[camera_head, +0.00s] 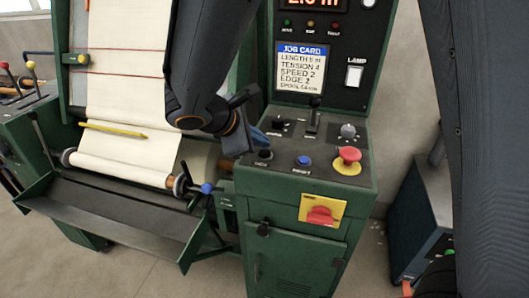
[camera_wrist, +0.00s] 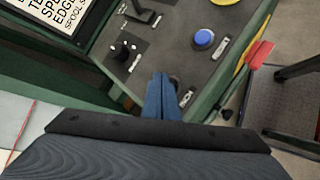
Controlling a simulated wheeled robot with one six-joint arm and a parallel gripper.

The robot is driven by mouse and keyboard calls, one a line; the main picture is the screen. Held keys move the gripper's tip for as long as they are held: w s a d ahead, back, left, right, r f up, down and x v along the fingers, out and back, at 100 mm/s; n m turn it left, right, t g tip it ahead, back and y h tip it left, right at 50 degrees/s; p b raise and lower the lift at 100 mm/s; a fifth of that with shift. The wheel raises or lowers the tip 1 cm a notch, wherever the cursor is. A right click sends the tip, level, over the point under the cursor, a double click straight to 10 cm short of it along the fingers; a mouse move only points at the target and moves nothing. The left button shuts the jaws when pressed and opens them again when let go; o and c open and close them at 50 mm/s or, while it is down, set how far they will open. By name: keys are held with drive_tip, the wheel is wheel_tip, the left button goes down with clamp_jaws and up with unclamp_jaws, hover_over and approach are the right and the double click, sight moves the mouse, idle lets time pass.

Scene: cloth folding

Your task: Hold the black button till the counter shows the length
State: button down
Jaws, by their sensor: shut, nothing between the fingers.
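The black button (camera_head: 264,155) sits at the front left of the console's sloped top, left of the blue button (camera_head: 304,160). My gripper (camera_head: 257,143) is shut and empty, with its blue fingertips just above or at the black button. In the wrist view the fingers (camera_wrist: 162,88) hide most of the button, and a dark edge (camera_wrist: 175,82) shows beside them. I cannot tell whether they touch it. The red-lit counter (camera_head: 312,4) is cut off at the top; it seems to read about 2 m. The job card (camera_head: 302,68) gives a length in metres, its digit blurred.
A red mushroom button (camera_head: 348,157) on yellow, a knob (camera_head: 347,131) and a lever (camera_head: 314,115) stand on the console. A red switch (camera_head: 321,214) is on its front. Cream cloth (camera_head: 130,100) runs onto a roll at left, with a yellow pencil-like bar (camera_head: 113,129) across it.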

sight(261, 154)
drive_tip(key=shift+f, duration=0.35)
drive_tip(key=shift+f+b, duration=0.5)
drive_tip(key=shift+b, duration=0.05)
idle(0.5)
drive_tip(key=shift+r, duration=0.15)
idle(1.5)
drive_tip(key=shift+r+p, duration=0.7)
drive_tip(key=shift+r, duration=0.05)
drive_tip(key=shift+r, duration=0.15)
drive_tip(key=shift+r+p, duration=2)
drive_tip(key=shift+r, duration=0.45)
drive_tip(key=shift+f, duration=0.1)
